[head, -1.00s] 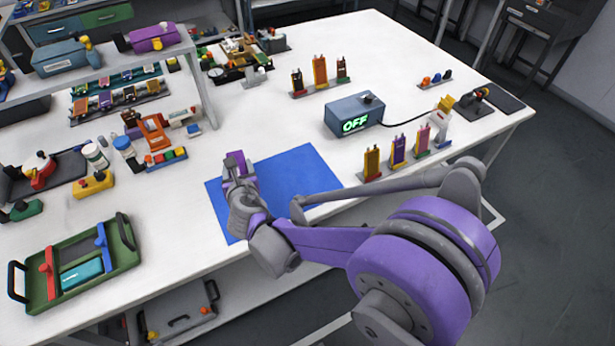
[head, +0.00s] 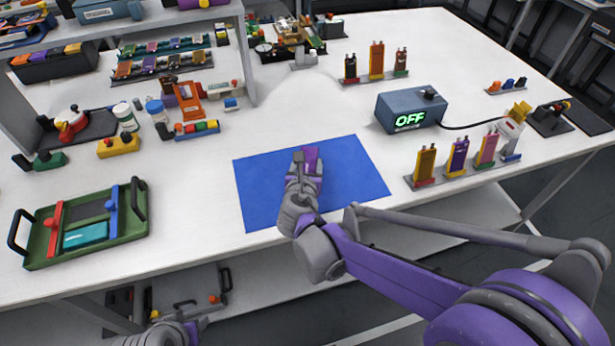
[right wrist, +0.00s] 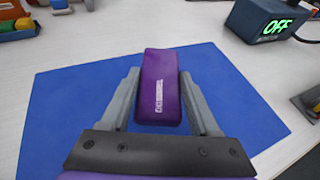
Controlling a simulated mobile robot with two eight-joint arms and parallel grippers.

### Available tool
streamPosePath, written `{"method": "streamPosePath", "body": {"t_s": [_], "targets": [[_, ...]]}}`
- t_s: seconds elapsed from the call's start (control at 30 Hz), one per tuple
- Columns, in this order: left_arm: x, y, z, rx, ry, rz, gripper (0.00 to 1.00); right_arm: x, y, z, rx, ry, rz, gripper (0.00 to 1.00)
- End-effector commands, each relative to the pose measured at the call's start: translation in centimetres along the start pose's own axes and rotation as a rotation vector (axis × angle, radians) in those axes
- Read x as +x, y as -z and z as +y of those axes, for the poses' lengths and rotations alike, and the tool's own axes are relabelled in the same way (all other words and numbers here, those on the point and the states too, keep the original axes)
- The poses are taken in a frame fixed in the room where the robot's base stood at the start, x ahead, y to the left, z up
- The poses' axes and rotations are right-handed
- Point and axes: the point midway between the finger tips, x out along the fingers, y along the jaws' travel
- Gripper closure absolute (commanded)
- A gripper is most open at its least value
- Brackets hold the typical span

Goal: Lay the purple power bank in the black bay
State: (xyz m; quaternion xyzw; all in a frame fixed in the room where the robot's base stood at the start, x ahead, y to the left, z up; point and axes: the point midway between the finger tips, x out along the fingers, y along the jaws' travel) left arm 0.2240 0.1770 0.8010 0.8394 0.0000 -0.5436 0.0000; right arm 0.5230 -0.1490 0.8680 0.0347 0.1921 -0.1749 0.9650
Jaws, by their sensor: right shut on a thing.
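The purple power bank (head: 313,156) is between the fingers of my right gripper (head: 304,172), over the blue mat (head: 260,195). In the right wrist view both fingers (right wrist: 160,75) are closed against the sides of the purple power bank (right wrist: 160,85), which has a white label on top. I cannot tell whether it touches the mat. The green tray (head: 50,258) lies at the left with a dark, empty-looking bay (head: 92,209) behind a teal block (head: 86,235). Part of my left gripper (head: 172,334) shows at the bottom edge; its fingertips are unclear.
A blue-grey box (head: 398,118) reading OFF stands right of the mat, with a cable. Several upright coloured cells (head: 457,158) stand in front of it. Bottles and coloured blocks (head: 197,130) stand behind the tray. The table between tray and mat is clear.

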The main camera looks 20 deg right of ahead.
Motion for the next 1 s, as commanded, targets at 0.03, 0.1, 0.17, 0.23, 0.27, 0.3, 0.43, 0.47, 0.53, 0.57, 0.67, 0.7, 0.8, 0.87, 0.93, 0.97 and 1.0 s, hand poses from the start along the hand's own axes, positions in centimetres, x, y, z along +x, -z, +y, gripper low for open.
{"method": "streamPosePath", "body": {"t_s": [0.03, 0.1, 0.17, 0.23, 0.27, 0.3, 0.43, 0.47, 0.53, 0.57, 0.67, 0.7, 0.8, 0.87, 0.93, 0.97, 1.0], "targets": [[0.1, -0.1, 0.0, 0.0, 0.0, 0.0, 0.5, 0.1, 0.3, 0.0, 0.0, 0.0, 0.0, 1.0], [0.2, -0.1, 0.0, 0.0, 0.0, -0.001, 0.5, 0.3, 0.8, 0.0, 0.0, 0.0, 0.0, 1.0], [0.4, -0.2, 0.0, 0.0, 0.0, -0.001, 0.5, 0.6, 1.4, 0.0, 0.0, 0.0, 0.0, 1.0], [0.7, -0.3, 0.0, 0.0, 0.0, -0.002, 0.5, 1.0, 2.4, 0.0, 0.0, 0.0, 0.0, 1.0], [0.8, -0.4, 0.0, 0.0, 0.0, -0.003, 0.5, 1.2, 2.8, 0.0, 0.0, 0.0, 0.0, 1.0], [0.9, -0.4, 0.0, 0.0, 0.0, -0.003, 0.5, 1.4, 3.4, 0.0, 0.0, 0.0, 0.0, 1.0], [1.0, -0.5, 0.0, 0.0, 0.0, -0.004, 0.5, 1.6, 3.9, 0.0, 0.0, 0.0, 0.0, 1.0], [1.0, -0.5, 0.0, 0.0, 0.0, -0.004, 0.5, 1.6, 3.8, 0.0, 0.0, 0.0, 0.0, 1.0], [1.0, -0.5, 0.0, 0.0, 0.0, -0.004, 0.5, 1.5, 3.8, 0.0, 0.0, 0.0, 0.0, 1.0], [1.0, -0.5, 0.0, 0.0, 0.0, -0.004, 0.5, 1.5, 3.8, 0.0, 0.0, 0.0, 0.0, 1.0], [1.1, -0.5, 0.0, 0.0, 0.0, -0.004, 0.5, 1.6, 4.0, 0.0, 0.0, 0.0, 0.0, 1.0], [1.3, -0.6, 0.0, 0.0, 0.0, -0.005, 0.5, 1.7, 4.1, 0.0, -0.001, 0.0, 0.0, 1.0], [1.3, -0.6, 0.0, 0.0, 0.0, -0.005, 0.5, 1.7, 4.1, 0.0, 0.0, 0.0, 0.0, 0.27], [1.2, -0.6, 0.0, 0.0, 0.0, -0.005, 0.5, 1.7, 4.1, 0.0, 0.0, 0.0, 0.0, 0.16], [1.2, -0.6, 0.0, 0.0, 0.0, -0.004, 0.5, 1.7, 4.1, 0.0, 0.0, 0.0, 0.0, 0.08], [1.2, -0.6, 0.0, 0.0, 0.0, -0.004, 0.5, 1.7, 4.1, 0.0, 0.0, 0.0, 0.0, 0.08], [1.2, -0.6, 0.0, 0.0, 0.0, -0.004, 0.5, 1.7, 4.1, 0.0, 0.0, 0.0, 0.0, 0.08]]}}
